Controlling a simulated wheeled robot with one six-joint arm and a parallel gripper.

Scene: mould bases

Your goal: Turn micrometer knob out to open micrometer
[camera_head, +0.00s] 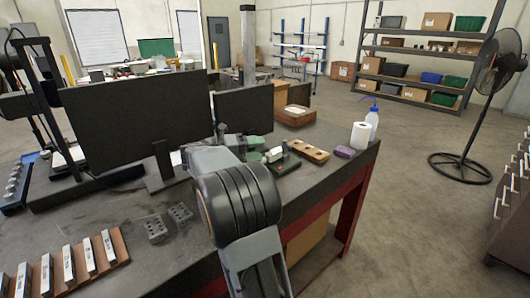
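I cannot make out the micrometer or its knob for certain. A small dark stand with a pale green-grey piece on it (278,158) is on the workbench (320,192), just right of my arm; it may hold the micrometer, but it is too small to tell. My arm rises from the bottom centre of the head view, with a large dark ribbed joint in front of the bench.
Two monitors (125,90) stand at the bench's back. A wooden holder (309,151), purple block (344,152), paper roll (360,135) and blue-topped bottle (372,124) line its right end. Labelled blocks (68,264) sit front left. A fan (470,120) stands on open floor at right.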

